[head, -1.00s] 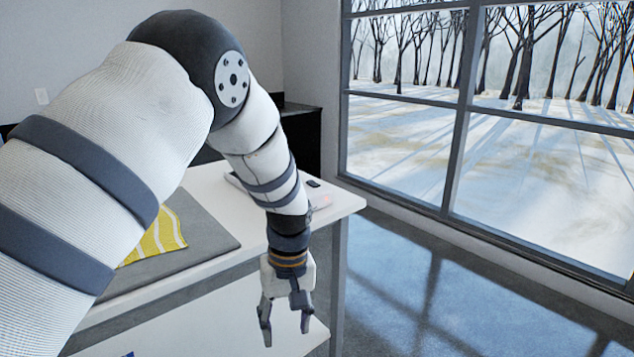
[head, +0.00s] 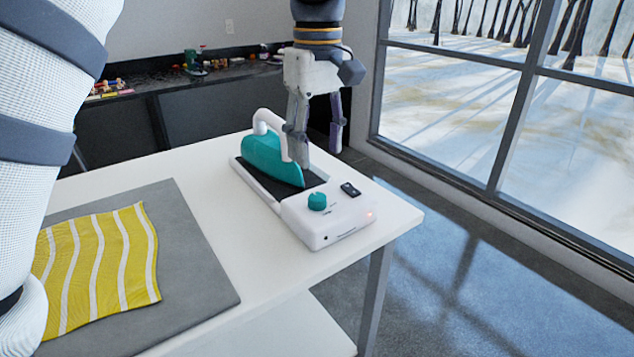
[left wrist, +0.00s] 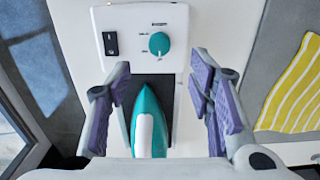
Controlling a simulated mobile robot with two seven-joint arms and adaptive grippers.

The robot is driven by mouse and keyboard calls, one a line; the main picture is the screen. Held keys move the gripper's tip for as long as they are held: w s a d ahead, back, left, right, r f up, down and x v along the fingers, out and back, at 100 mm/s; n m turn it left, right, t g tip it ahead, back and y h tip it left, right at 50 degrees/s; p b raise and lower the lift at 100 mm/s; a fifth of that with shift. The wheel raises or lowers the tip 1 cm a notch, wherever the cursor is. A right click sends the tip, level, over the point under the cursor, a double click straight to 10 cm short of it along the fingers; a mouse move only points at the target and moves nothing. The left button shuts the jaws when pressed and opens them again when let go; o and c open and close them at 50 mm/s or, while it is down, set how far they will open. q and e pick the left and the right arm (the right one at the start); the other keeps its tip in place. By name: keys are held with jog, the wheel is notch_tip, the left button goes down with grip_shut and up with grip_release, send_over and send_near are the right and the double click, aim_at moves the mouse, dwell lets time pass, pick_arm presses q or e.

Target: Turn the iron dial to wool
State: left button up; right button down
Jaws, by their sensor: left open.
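The iron dial (head: 317,201) is a round teal knob on the white control end of the iron station (head: 335,222). It also shows in the left wrist view (left wrist: 159,43), with small labels around it that are too small to read. The teal iron (head: 270,160) with its white handle rests on the station's dark plate. My left gripper (head: 318,148) points down above the station, open and empty, its fingers apart from the dial. In the left wrist view the fingers (left wrist: 160,72) spread either side of the iron's tip, with the dial beyond them. My right gripper is out of view.
A black rocker switch (head: 350,189) and a small red light (head: 370,213) sit near the dial. A yellow striped cloth (head: 100,262) lies on a grey mat (head: 205,285) to the left. The white table's (head: 300,270) edge is close to the station. A window is at right.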

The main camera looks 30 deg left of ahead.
aim_at(317, 196)
pick_arm(q)
notch_tip(317, 196, down, 9)
jog(key=shift+f, duration=0.1)
grip_shut()
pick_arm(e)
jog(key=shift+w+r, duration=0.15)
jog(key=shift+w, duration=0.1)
